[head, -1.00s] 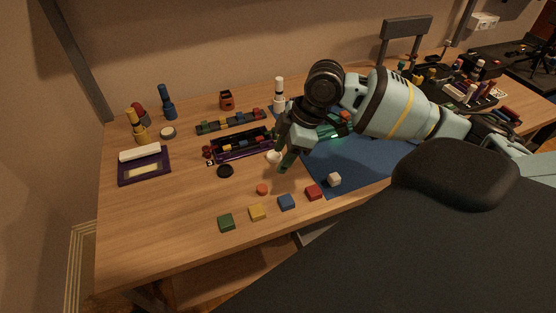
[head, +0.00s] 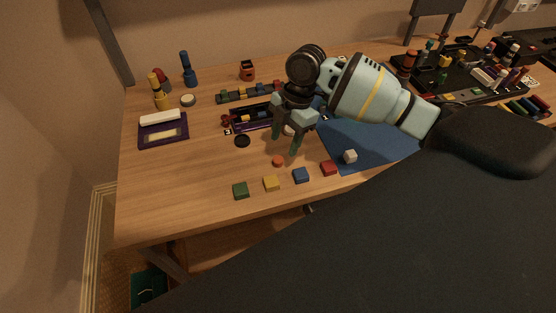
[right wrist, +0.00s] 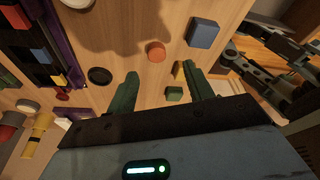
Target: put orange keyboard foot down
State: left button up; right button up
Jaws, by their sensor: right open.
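The orange keyboard foot (head: 278,161) is a small round disc lying on the bare wooden table, in front of the purple tray and behind the row of coloured blocks. It also shows in the right wrist view (right wrist: 155,51), just beyond and between the fingertips. My right gripper (head: 286,147) is open and empty, its dark green fingers pointing down near the orange foot; the fingertips also show in the right wrist view (right wrist: 161,72). The fingers and foot look apart.
Green (head: 241,190), yellow (head: 271,183), blue (head: 301,175) and red (head: 329,168) blocks line the front. A black disc (head: 242,141) lies left, near the purple tray (head: 236,129). A white cube (head: 350,156) sits on the blue mat (head: 372,148). The front-left table is clear.

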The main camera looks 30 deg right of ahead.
aim_at(278, 159)
jog(key=shift+w+x, duration=0.15)
jog(key=shift+x, duration=1.35)
jog(key=shift+w+x, duration=0.15)
jog(key=shift+x, duration=1.4)
grip_shut()
jog(key=shift+r, duration=0.15)
jog(key=shift+r, duration=0.6)
notch_tip(278, 159, up, 2)
jog(key=shift+r, duration=0.2)
pick_arm(q)
jog(key=shift+w+r+p, duration=0.45)
jog(key=shift+r, duration=0.15)
pick_arm(e)
jog(key=s+a, duration=0.3)
jog(key=s, duration=0.4)
jog(key=s+a+r, duration=0.1)
jog(key=s+a, duration=0.3)
jog(key=s, duration=0.3)
jog(key=shift+a, duration=0.15)
